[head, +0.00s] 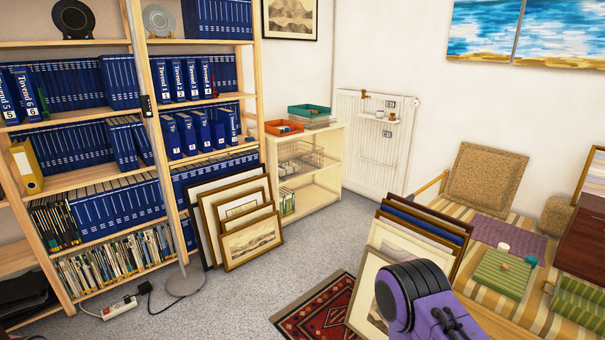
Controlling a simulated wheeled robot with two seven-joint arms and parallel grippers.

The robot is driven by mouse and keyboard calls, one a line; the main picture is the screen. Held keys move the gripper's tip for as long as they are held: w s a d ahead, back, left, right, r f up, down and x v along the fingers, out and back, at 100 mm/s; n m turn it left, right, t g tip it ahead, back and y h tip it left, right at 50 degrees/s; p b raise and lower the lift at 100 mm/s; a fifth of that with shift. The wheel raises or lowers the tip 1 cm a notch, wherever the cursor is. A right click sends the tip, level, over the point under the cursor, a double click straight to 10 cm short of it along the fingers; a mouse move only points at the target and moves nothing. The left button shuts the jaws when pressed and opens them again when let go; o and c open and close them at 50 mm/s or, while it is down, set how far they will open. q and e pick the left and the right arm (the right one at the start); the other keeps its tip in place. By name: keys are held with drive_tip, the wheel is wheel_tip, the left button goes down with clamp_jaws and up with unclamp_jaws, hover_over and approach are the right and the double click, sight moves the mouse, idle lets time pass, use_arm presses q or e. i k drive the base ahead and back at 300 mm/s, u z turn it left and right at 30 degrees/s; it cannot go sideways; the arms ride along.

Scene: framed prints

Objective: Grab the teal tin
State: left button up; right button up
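A small teal object (531,261), which looks like the teal tin, is at the right of the head view. It is at the right edge of a green striped cushion or cloth (502,274) on the striped sofa seat. It is too small to make out in detail. A small white round item (504,247) is to its left, near the cushion's back edge. A purple and black part of my own arm shows at the bottom, left of and nearer than the sofa. Neither gripper's fingers show.
Framed prints (415,240) lean upright at the sofa's left end, close behind my arm. More framed prints (250,243) lean by the bookshelf (137,50). A dark red-brown box or cabinet (580,238) is right of the teal object. Grey carpet (240,300) is open at centre-left.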

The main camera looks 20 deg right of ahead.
sight(531, 260)
drive_tip(key=z, duration=0.45)
drive_tip(key=i, duration=0.7)
drive_tip(key=z, duration=1.6)
drive_tip(key=i, duration=0.95)
drive_tip(key=z, duration=0.95)
drive_tip(key=i, duration=1.95)
drive_tip(key=z, duration=0.1)
